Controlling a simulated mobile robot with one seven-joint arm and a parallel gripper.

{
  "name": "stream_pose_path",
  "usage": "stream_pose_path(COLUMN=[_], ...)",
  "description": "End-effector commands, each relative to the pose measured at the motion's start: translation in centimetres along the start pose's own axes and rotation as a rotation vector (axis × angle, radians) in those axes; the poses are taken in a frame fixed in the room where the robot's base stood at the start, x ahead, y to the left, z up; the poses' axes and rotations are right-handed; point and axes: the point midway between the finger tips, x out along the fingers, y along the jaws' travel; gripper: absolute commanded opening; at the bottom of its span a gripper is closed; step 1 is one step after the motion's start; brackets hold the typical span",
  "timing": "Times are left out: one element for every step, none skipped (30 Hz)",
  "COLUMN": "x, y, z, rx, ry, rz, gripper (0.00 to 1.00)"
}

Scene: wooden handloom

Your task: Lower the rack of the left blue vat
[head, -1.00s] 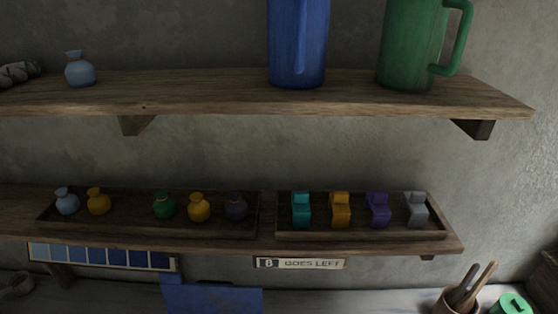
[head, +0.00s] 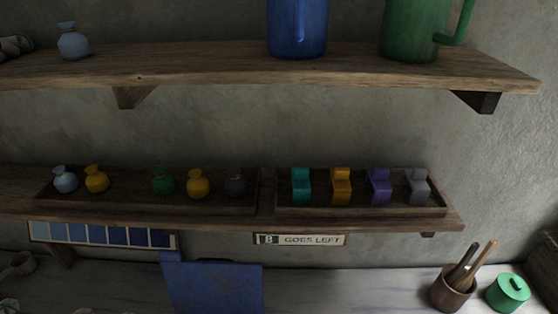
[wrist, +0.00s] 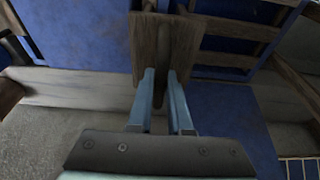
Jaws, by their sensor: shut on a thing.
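In the wrist view, my gripper (wrist: 162,78) has its two pale blue fingers on a wooden upright piece (wrist: 148,45), and it is shut on it. This piece seems to be a handle of a rack, but I cannot tell for sure. A wooden frame with slats (wrist: 230,30) lies to its right, over deep blue. A deep blue surface (wrist: 85,35) shows to the left. I cannot tell which blue area is the left vat. In the head view, my gripper is not seen, and a blue panel (head: 213,288) stands at the bottom.
In the head view, an upper shelf (head: 200,66) holds a blue jug (head: 297,28) and a green jug (head: 412,30). A lower shelf holds a tray of small pots (head: 150,200) and a tray of coloured blocks (head: 360,209). A sign (head: 300,239) reads "B GOES LEFT".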

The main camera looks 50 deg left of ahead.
Motion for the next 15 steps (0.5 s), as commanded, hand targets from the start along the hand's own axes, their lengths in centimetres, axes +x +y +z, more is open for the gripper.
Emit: stream_pose_path(x=[1.1,1.4,1.8,2.1,2.4,2.7,3.0,3.3,3.7,4.0,4.3,4.7,5.0,5.3,5.7], y=[-0.1,-0.1,-0.1,-0.1,-0.1,-0.1,-0.1,-0.1,-0.1,0.0,0.0,0.0,0.0,0.0,0.0], z=[0.4,0.5,0.6,0.6,0.7,0.8,0.9,1.0,1.1,1.1,1.2,1.4,1.4,1.5,1.6], rx=[0.0,0.0,0.0,0.0,0.0,0.0,0.0,0.0,0.0,0.0,0.0,0.001,0.001,0.001,0.001], ry=[-0.003,-0.003,-0.003,-0.003,-0.003,-0.004,-0.004,-0.004,-0.004,-0.004,-0.005,-0.005,-0.005,-0.005,-0.005], rz=[-0.001,-0.001,-0.001,-0.001,-0.001,-0.001,-0.001,-0.001,-0.001,-0.001,-0.001,-0.001,-0.001,-0.001,-0.001], gripper=[0.0,0.0,0.0,0.0,0.0,0.0,0.0,0.0,0.0,0.0,0.0,0.0,0.0,0.0,0.0])
